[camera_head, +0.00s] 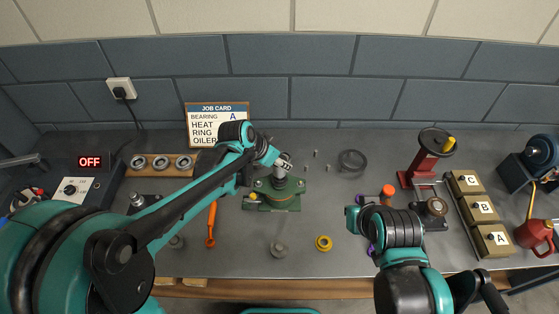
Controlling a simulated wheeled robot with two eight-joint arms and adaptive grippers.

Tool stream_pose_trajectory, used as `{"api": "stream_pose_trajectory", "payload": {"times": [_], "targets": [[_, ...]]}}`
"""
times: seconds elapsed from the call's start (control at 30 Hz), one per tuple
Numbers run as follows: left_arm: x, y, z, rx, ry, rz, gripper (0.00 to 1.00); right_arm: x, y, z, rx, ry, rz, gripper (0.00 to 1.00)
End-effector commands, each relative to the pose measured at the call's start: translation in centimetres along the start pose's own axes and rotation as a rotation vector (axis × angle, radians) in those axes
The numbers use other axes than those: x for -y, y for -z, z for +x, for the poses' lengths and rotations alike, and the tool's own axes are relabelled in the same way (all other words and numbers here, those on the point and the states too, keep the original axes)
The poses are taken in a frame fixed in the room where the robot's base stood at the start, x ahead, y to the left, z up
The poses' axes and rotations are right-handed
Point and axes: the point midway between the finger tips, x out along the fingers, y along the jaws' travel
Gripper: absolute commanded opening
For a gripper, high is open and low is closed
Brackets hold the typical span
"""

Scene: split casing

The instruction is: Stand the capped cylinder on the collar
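A small cylinder with an orange cap (388,191) stands at right of centre, just behind my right arm; its lower part is partly hidden. A dark ring (352,161) lies on the bench at the back, and a yellow ring (323,243) lies near the front; I cannot tell which ring, if either, is the collar. My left gripper (284,162) is over the green casing (277,193), by a grey metal part at its top; whether it grips that part is unclear. My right gripper (372,238) is mostly hidden by its own arm, with purple bits showing.
Several small pins stand behind the casing. An orange wrench (211,225) and a grey knob-like part (278,249) lie in front. A red stand (424,160), lettered boxes (480,209) and a red oiler (535,235) fill the right. The job card (217,122) stands behind.

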Motion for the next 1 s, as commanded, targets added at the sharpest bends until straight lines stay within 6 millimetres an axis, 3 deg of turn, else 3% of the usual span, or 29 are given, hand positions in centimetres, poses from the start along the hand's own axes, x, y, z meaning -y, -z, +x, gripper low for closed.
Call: {"api": "stream_pose_trajectory", "payload": {"times": [1.0], "targets": [[0.0,-0.9,1.4,0.000,0.000,0.000,0.03,0.0,-0.8,1.1,0.000,0.000,0.000,0.00]]}}
